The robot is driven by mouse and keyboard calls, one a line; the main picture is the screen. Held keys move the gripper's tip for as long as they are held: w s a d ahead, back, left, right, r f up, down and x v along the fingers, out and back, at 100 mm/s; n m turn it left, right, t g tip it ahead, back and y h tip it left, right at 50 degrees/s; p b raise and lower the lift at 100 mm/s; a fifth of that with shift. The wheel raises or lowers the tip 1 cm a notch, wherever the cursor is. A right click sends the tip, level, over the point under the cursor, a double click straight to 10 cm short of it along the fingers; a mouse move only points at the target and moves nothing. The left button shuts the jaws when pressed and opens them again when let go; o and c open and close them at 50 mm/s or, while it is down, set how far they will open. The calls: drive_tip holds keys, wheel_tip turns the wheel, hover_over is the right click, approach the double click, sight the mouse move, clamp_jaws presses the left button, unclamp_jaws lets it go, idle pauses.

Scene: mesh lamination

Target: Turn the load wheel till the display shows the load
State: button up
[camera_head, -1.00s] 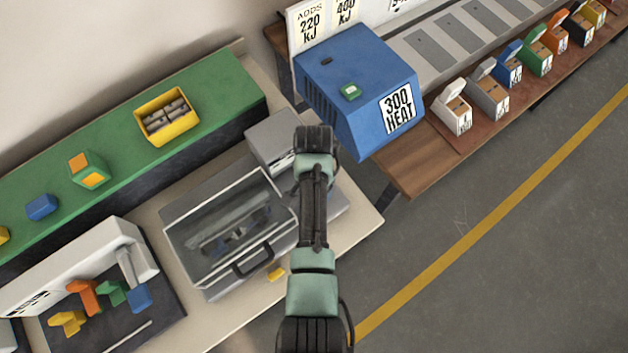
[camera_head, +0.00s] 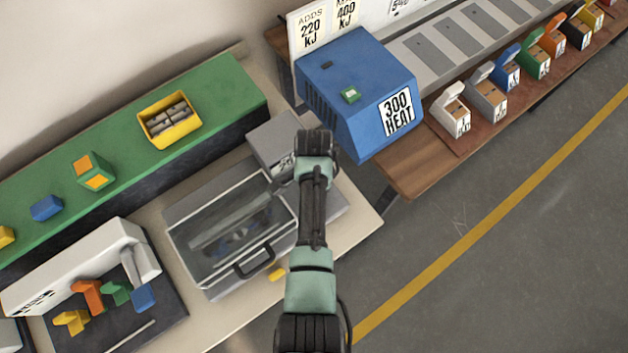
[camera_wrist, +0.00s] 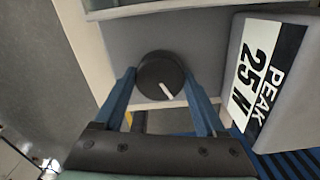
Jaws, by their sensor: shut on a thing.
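The load wheel (camera_wrist: 158,76) is a round black knob with a white pointer mark, on a grey machine face in the wrist view. The mark points down and slightly right. My gripper (camera_wrist: 157,80) is shut on the wheel, with one blue finger on each side of it. In the wrist view the display (camera_wrist: 262,82) reads "PEAK 25 N" and stands to the right of the wheel. In the head view the grey machine box (camera_head: 283,143) is partly hidden behind my arm, and the wheel and fingertips are hidden there.
A clear-lidded grey case (camera_head: 230,228) with a black handle stands left of my arm. A blue box marked "300 HEAT" (camera_head: 358,92) stands close beyond the wrist. A small yellow piece (camera_head: 277,274) lies near the bench edge. Open floor lies to the right.

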drive_tip(key=shift+w, duration=0.1)
drive_tip(key=o, duration=1.3)
wheel_tip(320, 180, up, 13)
drive_tip(key=shift+r+b, duration=0.1)
drive_tip(key=shift+b, duration=0.25)
